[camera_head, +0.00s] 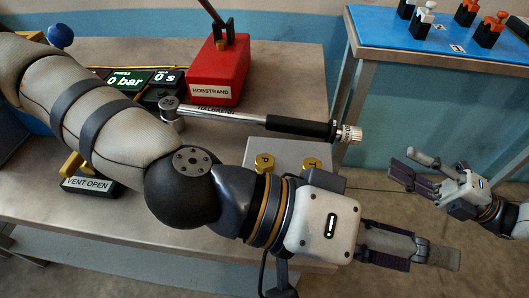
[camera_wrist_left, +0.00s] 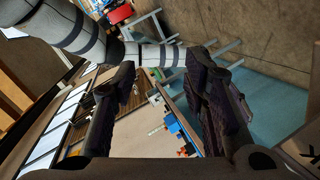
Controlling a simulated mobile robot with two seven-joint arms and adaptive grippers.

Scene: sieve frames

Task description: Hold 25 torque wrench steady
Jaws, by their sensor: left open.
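The torque wrench (camera_head: 297,127) lies across the workbench in the head view, its round head marked 25 at the left and its black grip and knurled end at the right. My left gripper (camera_head: 428,253) is below and right of the wrench, beyond the bench edge, pointing right and apart from it. In the left wrist view my left gripper (camera_wrist_left: 160,88) has its two dark fingers wide apart with nothing between them. My right gripper (camera_head: 403,160) is at the far right over the floor, its fingers apart and empty. My left arm covers part of the bench.
A red HOBSTRAND block (camera_head: 218,75) stands behind the wrench. A grey block with gold P and T caps (camera_head: 264,163) is below its grip. Pressure displays (camera_head: 128,80) and a VENT OPEN label (camera_head: 86,184) are left. A blue-topped table (camera_head: 385,28) with valves stands back right.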

